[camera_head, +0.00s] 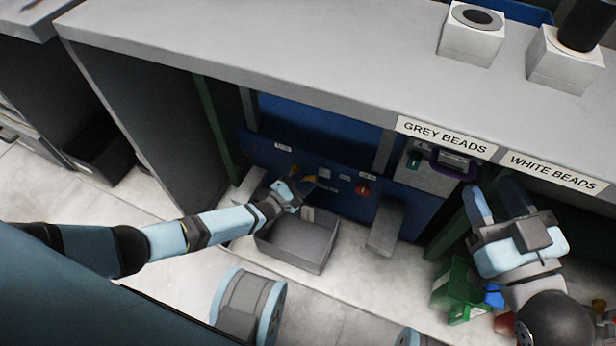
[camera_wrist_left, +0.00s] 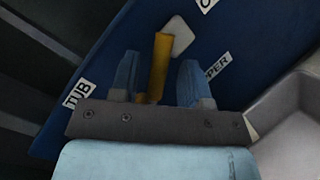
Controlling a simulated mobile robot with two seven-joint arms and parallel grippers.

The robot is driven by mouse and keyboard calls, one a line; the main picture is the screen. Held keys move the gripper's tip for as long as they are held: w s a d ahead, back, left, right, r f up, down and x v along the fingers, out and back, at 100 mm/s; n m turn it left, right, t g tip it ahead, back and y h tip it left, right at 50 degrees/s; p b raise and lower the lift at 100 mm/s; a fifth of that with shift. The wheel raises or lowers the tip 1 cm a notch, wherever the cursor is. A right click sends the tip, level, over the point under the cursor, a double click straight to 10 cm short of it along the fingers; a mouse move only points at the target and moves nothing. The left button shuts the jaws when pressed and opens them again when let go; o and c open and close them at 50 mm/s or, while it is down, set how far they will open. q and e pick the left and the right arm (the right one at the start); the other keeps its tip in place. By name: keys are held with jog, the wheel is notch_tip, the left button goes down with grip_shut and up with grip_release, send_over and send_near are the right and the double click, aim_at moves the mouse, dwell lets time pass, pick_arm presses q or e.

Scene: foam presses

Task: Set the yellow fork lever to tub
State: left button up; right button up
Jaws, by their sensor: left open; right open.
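The yellow fork lever (camera_wrist_left: 159,66) stands between the two blue fingers of my left gripper (camera_wrist_left: 158,80). The fingers are open, with a gap on each side of the lever. Its upper end in the left wrist view meets a pale plate (camera_wrist_left: 179,37) on the blue panel. A TUB label (camera_wrist_left: 78,93) is to the left of the lever, and a partly hidden label ending in "PER" (camera_wrist_left: 218,66) is to the right. In the head view my left gripper (camera_head: 305,185) is at the blue panel and mostly hides the lever. My right gripper (camera_head: 497,198) is open and empty.
A grey open tub (camera_head: 298,262) stands below the panel. A red knob (camera_head: 363,189) is right of the left gripper. A grey bench (camera_head: 300,65) overhangs the panel. A green crate (camera_head: 455,290) is below the right gripper.

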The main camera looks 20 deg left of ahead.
pick_arm(q)
jog(key=r+p+v, duration=0.1)
jog(key=p+v, duration=0.2)
jog(key=v, duration=0.9)
jog(key=shift+f, duration=0.5)
pick_arm(e)
jog(key=s+m, duration=0.1)
jog(key=a+m+g, duration=0.1)
jog(key=shift+s+f+m+h, duration=0.3)
jog(key=shift+s+f+m, duration=0.05)
jog(key=shift+f+m, duration=0.05)
pick_arm(q)
jog(key=shift+s, duration=0.1)
